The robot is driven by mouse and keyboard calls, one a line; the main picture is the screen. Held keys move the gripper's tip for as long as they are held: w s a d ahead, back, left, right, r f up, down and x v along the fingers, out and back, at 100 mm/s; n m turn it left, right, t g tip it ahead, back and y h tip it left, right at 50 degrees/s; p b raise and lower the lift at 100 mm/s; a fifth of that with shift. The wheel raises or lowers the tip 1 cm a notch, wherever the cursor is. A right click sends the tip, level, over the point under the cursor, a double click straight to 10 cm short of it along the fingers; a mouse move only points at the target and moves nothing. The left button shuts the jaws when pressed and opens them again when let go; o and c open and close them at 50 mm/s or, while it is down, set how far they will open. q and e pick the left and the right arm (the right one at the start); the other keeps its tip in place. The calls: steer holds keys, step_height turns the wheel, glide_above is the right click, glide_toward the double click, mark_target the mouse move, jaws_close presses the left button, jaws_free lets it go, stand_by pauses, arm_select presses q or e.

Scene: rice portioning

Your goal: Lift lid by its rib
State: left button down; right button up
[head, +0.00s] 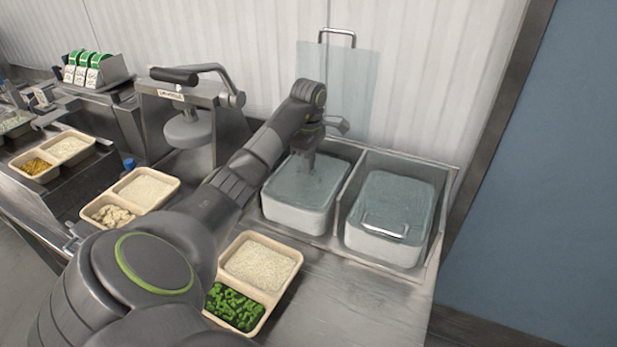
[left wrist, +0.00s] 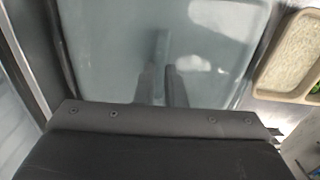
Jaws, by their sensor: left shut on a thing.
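My left gripper (head: 308,160) points down onto the translucent lid (head: 290,187) of the left tub (head: 297,216). It is shut on the lid's rib, which its fingers mostly hide. In the left wrist view the fingertips (left wrist: 165,85) stand against the hazy, clear lid (left wrist: 105,45). The lid appears to lie level over the tub; I cannot tell whether there is a gap under it. My right gripper is not in view.
The right tub (head: 380,245) has a clear lid with a metal handle (head: 385,229). A clear panel (head: 348,85) stands against the wall behind. A tray with rice and green vegetables (head: 262,323) sits below my arm. A press-like machine (head: 190,130) stands left. Bare steel counter lies at front right.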

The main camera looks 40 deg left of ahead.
arm_select(q)
steer(key=shift+r+p, duration=0.9)
steer(key=shift+r, duration=0.95)
